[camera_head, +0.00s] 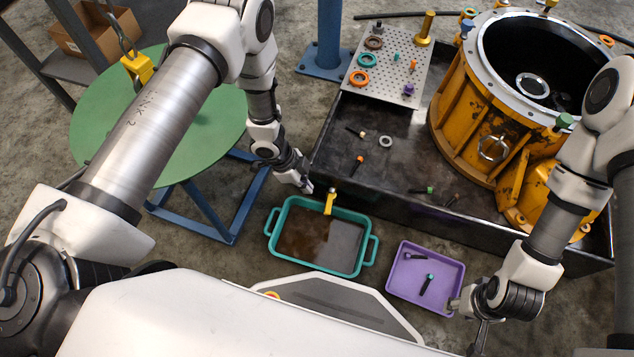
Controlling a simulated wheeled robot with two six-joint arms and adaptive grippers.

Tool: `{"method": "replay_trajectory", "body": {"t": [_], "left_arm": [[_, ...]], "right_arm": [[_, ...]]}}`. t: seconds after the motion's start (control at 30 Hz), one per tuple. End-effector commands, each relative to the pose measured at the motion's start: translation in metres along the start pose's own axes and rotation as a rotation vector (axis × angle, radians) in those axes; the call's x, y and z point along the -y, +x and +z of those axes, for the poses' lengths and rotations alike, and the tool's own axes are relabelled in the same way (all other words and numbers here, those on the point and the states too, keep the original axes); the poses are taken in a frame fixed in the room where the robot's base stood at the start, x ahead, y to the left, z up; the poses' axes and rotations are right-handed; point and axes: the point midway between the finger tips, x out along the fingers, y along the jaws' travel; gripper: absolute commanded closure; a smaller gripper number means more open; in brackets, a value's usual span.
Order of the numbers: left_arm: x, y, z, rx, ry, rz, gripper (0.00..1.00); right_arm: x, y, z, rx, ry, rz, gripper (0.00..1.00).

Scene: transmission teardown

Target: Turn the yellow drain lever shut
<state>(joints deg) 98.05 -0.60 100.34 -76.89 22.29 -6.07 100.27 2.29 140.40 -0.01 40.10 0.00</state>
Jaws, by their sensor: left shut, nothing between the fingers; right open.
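The yellow drain lever (328,203) sits at the front edge of the dark bench, with a small round metal fitting at its top. It points down toward the teal tray (372,245), which holds brown liquid. My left gripper (306,187) is shut and empty, just left of the lever. A small gap seems to lie between its tip and the lever, but I cannot tell whether they touch. My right gripper (465,322) is open and empty at the lower right, beside the right edge of the purple tray (396,283).
The large yellow transmission housing (455,110) stands on the bench (395,165) at the right. Loose bolts and a ring lie on the bench. A perforated plate (385,50) holds rings and pins. A green round table (215,120) stands left. The purple tray holds bolts.

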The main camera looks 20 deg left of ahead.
Motion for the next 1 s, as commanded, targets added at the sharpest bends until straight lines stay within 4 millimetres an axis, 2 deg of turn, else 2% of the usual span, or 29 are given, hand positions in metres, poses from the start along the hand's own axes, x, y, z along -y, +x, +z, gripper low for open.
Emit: {"method": "replay_trajectory", "body": {"t": [0.03, 0.3, 0.43, 0.6, 1.0], "left_arm": [[0.000, 0.012, 0.002, 0.000, 0.001, 0.001, 1.00], [-0.001, 0.066, 0.003, 0.000, -0.001, 0.000, 1.00], [0.000, 0.087, 0.002, 0.000, -0.001, 0.000, 1.00], [0.000, 0.097, 0.001, 0.000, -0.002, 0.000, 1.00], [-0.001, 0.096, 0.001, 0.000, -0.006, -0.002, 1.00]], "right_arm": [[0.000, 0.009, 0.000, 0.000, 0.000, 0.000, 0.60], [0.000, 0.034, 0.000, 0.000, 0.000, 0.000, 0.60], [0.000, 0.043, 0.000, 0.000, 0.000, 0.000, 0.60], [0.000, 0.046, 0.000, -0.001, 0.000, 0.000, 0.60], [0.000, 0.044, 0.000, -0.001, 0.000, 0.000, 0.60]]}}
